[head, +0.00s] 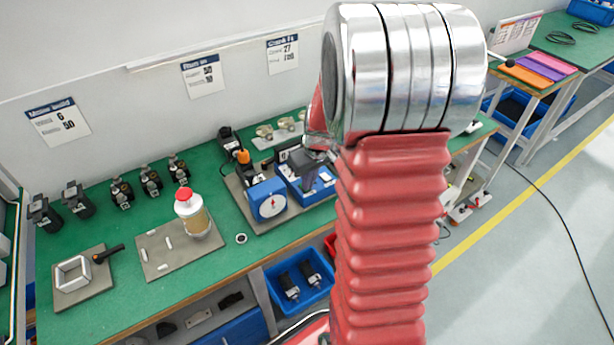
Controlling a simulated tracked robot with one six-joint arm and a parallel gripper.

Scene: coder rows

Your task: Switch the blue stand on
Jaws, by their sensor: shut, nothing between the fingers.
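The blue stand (325,188) is on the green bench, just left of my red arm. It has a blue base with a small white label, and the arm hides part of its right side. A blue box with a white round dial and red pointer (270,200) stands to its left. My gripper (308,184) shows as a small dark grey shape over the blue stand, shut and empty. Whether it touches the stand cannot be told from this view. The stand's switch cannot be made out.
A white bottle with a red cap (193,219) stands on a grey plate to the left. A square frame (73,274) lies farther left. Several dark devices (76,198) line the back. A blue bin (297,282) is below the bench. Bare green bench lies between the plates.

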